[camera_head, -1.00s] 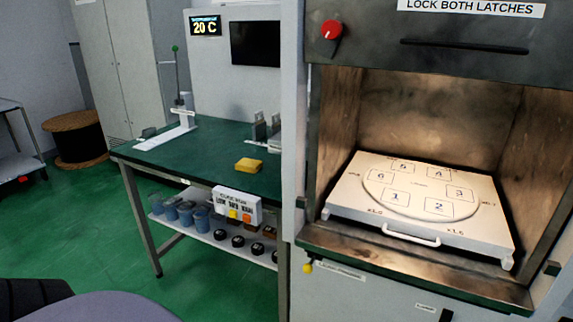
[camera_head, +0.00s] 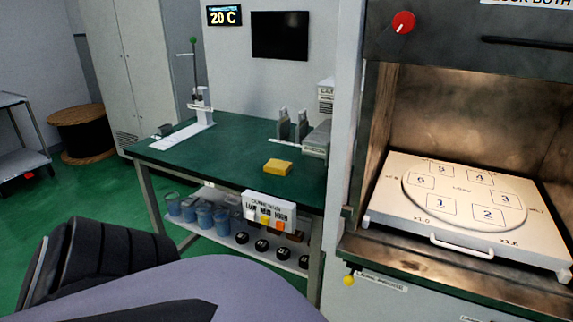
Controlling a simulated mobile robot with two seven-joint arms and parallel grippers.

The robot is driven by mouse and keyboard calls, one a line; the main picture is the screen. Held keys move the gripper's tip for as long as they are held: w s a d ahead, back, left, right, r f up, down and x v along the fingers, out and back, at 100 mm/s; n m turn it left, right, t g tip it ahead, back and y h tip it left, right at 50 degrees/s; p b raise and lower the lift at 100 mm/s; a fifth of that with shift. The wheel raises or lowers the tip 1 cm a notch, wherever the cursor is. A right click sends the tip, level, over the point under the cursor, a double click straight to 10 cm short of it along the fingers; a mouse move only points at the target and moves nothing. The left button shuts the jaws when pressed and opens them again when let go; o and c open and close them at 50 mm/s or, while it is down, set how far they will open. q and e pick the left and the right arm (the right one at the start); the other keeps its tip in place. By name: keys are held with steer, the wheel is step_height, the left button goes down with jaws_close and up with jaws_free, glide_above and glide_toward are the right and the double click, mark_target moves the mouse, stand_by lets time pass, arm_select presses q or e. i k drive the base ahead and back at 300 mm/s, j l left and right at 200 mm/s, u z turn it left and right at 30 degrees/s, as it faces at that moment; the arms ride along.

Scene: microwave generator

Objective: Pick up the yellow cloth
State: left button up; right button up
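The yellow cloth (camera_head: 278,166) lies as a small folded block on the green top of the workbench (camera_head: 235,150), near its front right edge. Nothing touches it. Parts of my own arm fill the lower left of the head view, well in front of the bench and apart from the cloth. Neither gripper's fingers show.
The open chamber at right holds a white numbered tray (camera_head: 465,243) with a front handle. A stand (camera_head: 200,110) and grey upright holders (camera_head: 292,128) are on the bench. A labelled box (camera_head: 269,211) hangs at its front edge. Blue containers (camera_head: 205,215) stand on the shelf below.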

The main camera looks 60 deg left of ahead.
mark_target(278, 167)
steer(key=k+j+z, duration=0.1)
steer(key=j, duration=0.3)
steer(key=k+j+z, duration=0.15)
steer(key=j, duration=0.2)
steer(key=k+j+z, duration=0.1)
steer(key=j, duration=0.3)
steer(key=k+j+z, duration=0.1)
steer(key=k+j, duration=0.2)
steer(key=j, duration=0.2)
steer(key=k+j, duration=0.2)
steer(key=j, duration=0.25)
steer(key=k+j, duration=0.2)
steer(key=j, duration=0.2)
steer(key=k+j, duration=0.2)
steer(key=j, duration=0.2)
steer(key=j+z, duration=0.05)
